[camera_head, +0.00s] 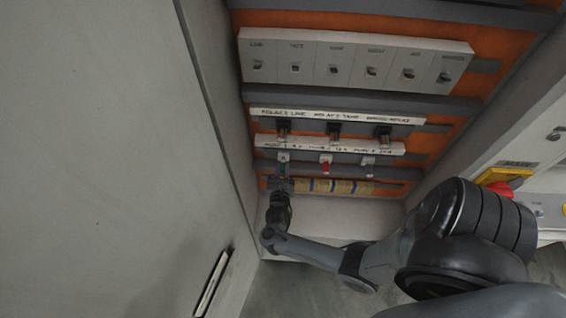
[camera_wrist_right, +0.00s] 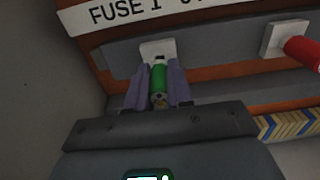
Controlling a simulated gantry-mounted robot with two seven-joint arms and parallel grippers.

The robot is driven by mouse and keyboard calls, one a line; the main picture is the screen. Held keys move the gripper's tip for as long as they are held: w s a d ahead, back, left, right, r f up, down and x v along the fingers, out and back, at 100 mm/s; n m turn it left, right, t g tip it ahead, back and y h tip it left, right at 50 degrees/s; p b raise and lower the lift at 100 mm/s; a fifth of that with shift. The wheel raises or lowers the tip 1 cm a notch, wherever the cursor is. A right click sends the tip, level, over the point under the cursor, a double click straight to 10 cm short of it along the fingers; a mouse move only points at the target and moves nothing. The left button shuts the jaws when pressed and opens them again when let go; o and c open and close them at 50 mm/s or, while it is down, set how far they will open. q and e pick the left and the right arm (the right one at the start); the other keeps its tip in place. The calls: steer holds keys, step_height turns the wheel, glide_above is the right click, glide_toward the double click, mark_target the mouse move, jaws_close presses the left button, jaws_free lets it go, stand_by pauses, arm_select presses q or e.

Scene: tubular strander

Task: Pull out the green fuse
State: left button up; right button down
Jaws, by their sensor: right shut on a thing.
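The green fuse (camera_wrist_right: 160,80) stands at its white holder (camera_wrist_right: 157,49) under the label strip reading "FUSE 1" in the right wrist view. My right gripper (camera_wrist_right: 158,88) has its two fingers on either side of the green fuse and is shut on it. In the head view the green fuse (camera_head: 282,169) is small, and my right gripper (camera_head: 281,182) reaches up to it from below. Whether the fuse is still seated in the holder is hard to tell. My left gripper is not in view.
A red fuse (camera_head: 325,167) sits to the right, with another pale holder (camera_head: 368,161) beyond it. Breakers (camera_head: 356,61) and relays (camera_head: 334,130) line the panel above. A grey cabinet wall (camera_head: 215,100) stands close on the left. A yellow-and-red switch (camera_head: 503,181) is at the right.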

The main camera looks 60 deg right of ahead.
mark_target(281, 174)
steer(key=shift+p+v, duration=0.7)
steer(key=shift+v, duration=1.2)
steer(key=shift+s+a, duration=0.15)
steer(key=shift+a, duration=0.15)
